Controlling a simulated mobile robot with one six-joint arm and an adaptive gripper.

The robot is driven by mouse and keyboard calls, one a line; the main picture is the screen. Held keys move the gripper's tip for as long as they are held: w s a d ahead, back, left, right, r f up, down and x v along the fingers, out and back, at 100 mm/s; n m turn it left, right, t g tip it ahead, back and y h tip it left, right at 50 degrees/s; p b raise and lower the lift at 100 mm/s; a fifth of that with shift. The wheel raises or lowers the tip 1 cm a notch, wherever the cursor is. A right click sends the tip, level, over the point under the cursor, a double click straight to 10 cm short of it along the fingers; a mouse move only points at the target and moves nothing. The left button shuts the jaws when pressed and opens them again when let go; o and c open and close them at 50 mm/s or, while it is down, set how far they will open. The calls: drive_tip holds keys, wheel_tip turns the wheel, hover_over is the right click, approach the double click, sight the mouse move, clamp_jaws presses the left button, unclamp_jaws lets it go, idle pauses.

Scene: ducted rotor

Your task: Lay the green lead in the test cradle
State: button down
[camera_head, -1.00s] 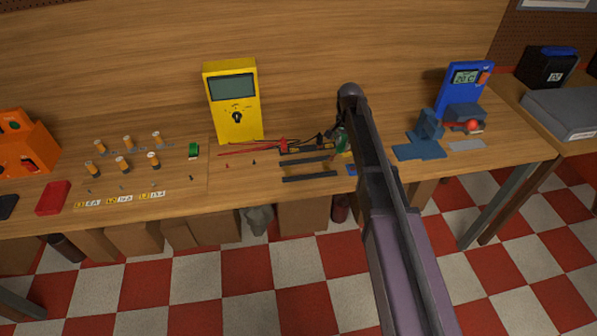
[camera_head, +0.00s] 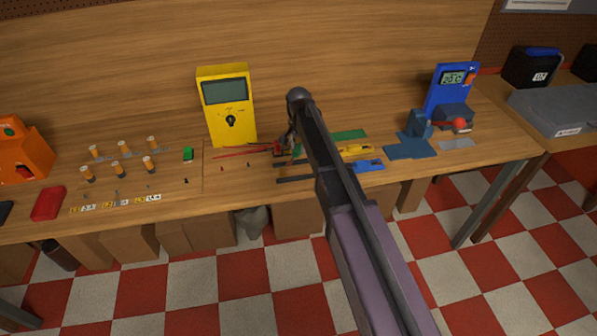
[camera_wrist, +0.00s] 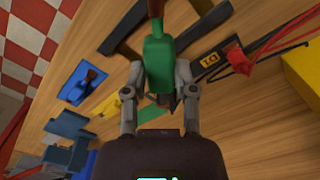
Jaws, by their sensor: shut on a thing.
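My gripper (camera_wrist: 158,85) is shut on the green lead (camera_wrist: 157,60), whose green handle stands between the two fingers in the wrist view. A brown end of the lead points to the top of that view. In the head view my gripper (camera_head: 291,142) is largely hidden behind my arm, with a bit of green beside it. Two dark bars, which look like the test cradle (camera_head: 295,179), lie on the bench just below my gripper. In the wrist view dark bars (camera_wrist: 122,45) pass behind the held lead. I cannot tell whether the lead touches them.
A yellow meter (camera_head: 230,108) stands behind and left, with red leads (camera_head: 240,153) before it. To the right lie a green strip (camera_head: 350,135), a yellow lead (camera_head: 357,150) and a blue lead (camera_head: 369,165). A blue stand (camera_head: 412,140) is farther right.

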drive_tip(key=shift+d, duration=0.15)
drive_tip(key=shift+s+d+f, duration=0.15)
drive_tip(key=shift+s+d, duration=0.15)
drive_tip(key=shift+d, duration=0.05)
drive_tip(key=s+d+f+m+b, duration=0.4)
drive_tip(key=s+d+m, duration=0.5)
drive_tip(key=s, duration=0.2)
drive_tip(key=shift+s+f+m+b, duration=0.15)
drive_tip(key=shift+s+m+b, duration=0.15)
drive_tip(key=shift+s+m, duration=0.1)
drive_tip(key=shift+w, duration=0.15)
drive_tip(key=w+a, duration=0.2)
drive_tip(key=w, duration=0.2)
drive_tip(key=w+a+f+b, duration=0.1)
drive_tip(key=w+a, duration=0.2)
drive_tip(key=w, duration=0.1)
drive_tip(key=w+a, duration=0.3)
drive_tip(key=shift+w+a+f, duration=0.2)
drive_tip(key=shift+w+a, duration=0.05)
drive_tip(key=shift+w, duration=0.15)
drive_tip(key=shift+w, duration=0.1)
